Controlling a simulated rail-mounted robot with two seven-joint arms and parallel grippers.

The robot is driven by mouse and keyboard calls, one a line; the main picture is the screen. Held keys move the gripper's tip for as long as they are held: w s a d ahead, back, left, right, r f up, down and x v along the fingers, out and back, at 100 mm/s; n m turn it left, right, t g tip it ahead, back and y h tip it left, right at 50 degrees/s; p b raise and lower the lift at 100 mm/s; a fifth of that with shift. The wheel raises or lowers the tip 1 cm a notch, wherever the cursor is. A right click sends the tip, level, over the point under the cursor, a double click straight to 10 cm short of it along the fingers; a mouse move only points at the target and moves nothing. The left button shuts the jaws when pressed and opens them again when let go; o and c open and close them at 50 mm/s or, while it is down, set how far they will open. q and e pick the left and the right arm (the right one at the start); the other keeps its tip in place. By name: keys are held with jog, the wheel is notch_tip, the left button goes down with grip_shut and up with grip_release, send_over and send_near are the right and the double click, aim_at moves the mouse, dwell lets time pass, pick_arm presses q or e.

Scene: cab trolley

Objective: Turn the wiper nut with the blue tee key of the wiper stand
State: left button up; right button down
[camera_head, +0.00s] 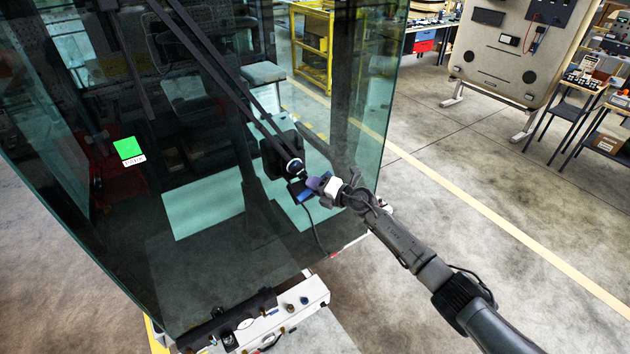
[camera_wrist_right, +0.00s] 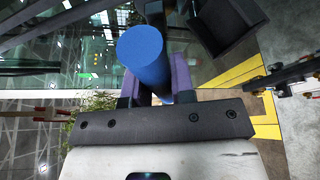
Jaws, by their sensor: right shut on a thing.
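My right gripper (camera_head: 317,184) is shut on the blue tee key (camera_head: 306,192), beside the wiper pivot in the head view. In the right wrist view the blue bar of the key (camera_wrist_right: 146,56) sits between the two purple fingers of this gripper (camera_wrist_right: 154,88). The wiper pivot (camera_head: 295,166), a round light-rimmed end at the foot of the black wiper arm (camera_head: 225,85), is just up and left of the gripper. The nut itself is too small to make out, and I cannot tell whether the key is seated on it. My left gripper is not in view.
The cab's large glass pane (camera_head: 200,265) stands left of my right arm. A white bracket with fittings (camera_head: 295,312) is below it, and a dark cable hangs near the gripper. A board on a stand (camera_head: 510,60) is at the back right.

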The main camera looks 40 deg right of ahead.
jog(key=shift+r+n+h+p, duration=0.25)
jog(key=shift+n+h+p, duration=0.15)
jog(key=shift+n+p, duration=0.5)
jog(key=shift+f+g+p, duration=0.1)
jog(key=shift+g+p, duration=0.2)
jog(key=shift+p, duration=0.15)
jog(key=shift+f, duration=0.1)
